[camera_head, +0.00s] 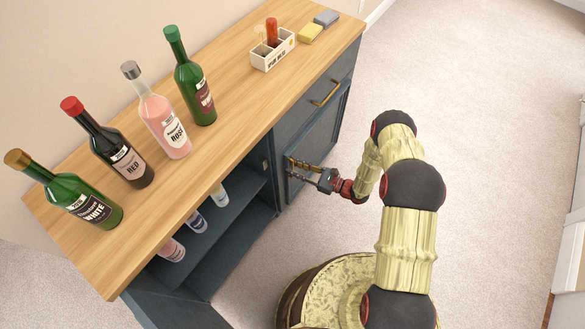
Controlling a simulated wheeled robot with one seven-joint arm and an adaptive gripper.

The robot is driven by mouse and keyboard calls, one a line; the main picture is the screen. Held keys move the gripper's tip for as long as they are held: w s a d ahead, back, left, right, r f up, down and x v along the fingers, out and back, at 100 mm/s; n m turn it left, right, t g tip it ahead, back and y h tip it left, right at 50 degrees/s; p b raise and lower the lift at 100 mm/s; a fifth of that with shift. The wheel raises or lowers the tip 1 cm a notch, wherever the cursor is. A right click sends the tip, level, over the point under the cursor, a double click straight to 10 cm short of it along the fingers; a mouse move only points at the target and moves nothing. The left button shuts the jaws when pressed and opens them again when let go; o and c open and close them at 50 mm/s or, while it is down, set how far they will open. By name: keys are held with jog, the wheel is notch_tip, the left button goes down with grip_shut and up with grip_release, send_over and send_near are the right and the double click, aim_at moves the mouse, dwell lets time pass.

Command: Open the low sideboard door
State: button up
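The low sideboard (233,100) has a wooden top and a dark blue-grey body. Its left door (165,308) is swung open at the lower left, showing shelves inside. Its right door (316,146) looks closed, with a framed panel. My gripper (297,168) is at the left edge of this right door, where a brass-coloured handle seems to be. The fingers and handle overlap and are small, so I cannot tell whether they touch or whether the fingers are closed around it.
Several wine bottles (163,125) stand on the top. A white caddy (272,50) and two sponges (311,33) are at its far end. A drawer with a brass handle (327,93) is above the right door. Carpet (470,110) is clear to the right.

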jog(key=shift+w+a, duration=0.2)
jog(key=shift+a, duration=0.3)
grip_shut()
dwell(0.7)
